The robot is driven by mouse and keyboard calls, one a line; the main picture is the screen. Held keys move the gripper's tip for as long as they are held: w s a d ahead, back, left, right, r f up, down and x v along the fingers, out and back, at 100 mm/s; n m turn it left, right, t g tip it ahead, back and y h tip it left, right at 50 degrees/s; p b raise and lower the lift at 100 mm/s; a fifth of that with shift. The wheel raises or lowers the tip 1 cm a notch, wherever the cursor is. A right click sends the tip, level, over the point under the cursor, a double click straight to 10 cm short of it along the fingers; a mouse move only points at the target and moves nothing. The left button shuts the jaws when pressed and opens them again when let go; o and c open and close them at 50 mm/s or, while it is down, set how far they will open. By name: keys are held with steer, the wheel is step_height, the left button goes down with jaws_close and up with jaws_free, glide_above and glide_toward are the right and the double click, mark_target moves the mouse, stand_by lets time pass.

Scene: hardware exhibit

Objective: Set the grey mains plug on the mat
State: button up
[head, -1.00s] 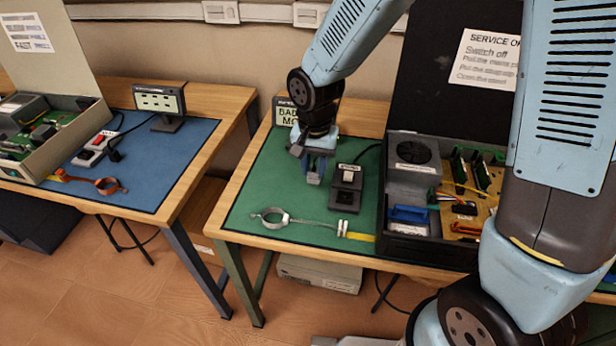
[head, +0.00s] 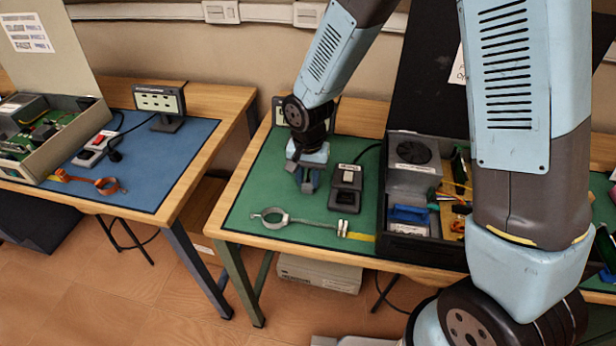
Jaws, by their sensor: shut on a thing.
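My gripper (head: 307,184) points down over the green mat (head: 267,180) on the middle table, just left of a black switch box. Its jaws are shut on a small grey piece, which I take to be the grey mains plug (head: 307,177). It is mostly hidden between the fingers. The fingertips are low, close to the mat; I cannot tell whether the plug touches it.
The black switch box (head: 346,187) stands right of my gripper, with a cable behind it. A wrist strap (head: 272,217) lies along the mat's front. An open computer case (head: 407,222) stands at the right. A table with a blue mat (head: 185,160) is at the left.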

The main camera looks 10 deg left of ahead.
mark_target(308, 181)
steer(key=shift+f, duration=0.15)
steer(key=o, duration=0.8)
step_height(308, 181, up, 12)
steer(key=w+d+r+t, duration=0.1)
steer(key=d+r, duration=0.6)
steer(key=d, duration=0.1)
steer(key=s+d+r+t, duration=0.1)
steer(key=s+d+r, duration=0.3)
steer(key=d, duration=0.3)
steer(key=s+d+r+t, duration=0.2)
steer(key=s+d+r, duration=0.3)
steer(key=d, duration=0.3)
steer(key=s+d+r+n+t, duration=0.1)
steer(key=s+d+r, duration=0.3)
steer(key=d, duration=0.4)
steer(key=shift+s+r+t, duration=0.25)
steer(key=shift+s+t, duration=0.05)
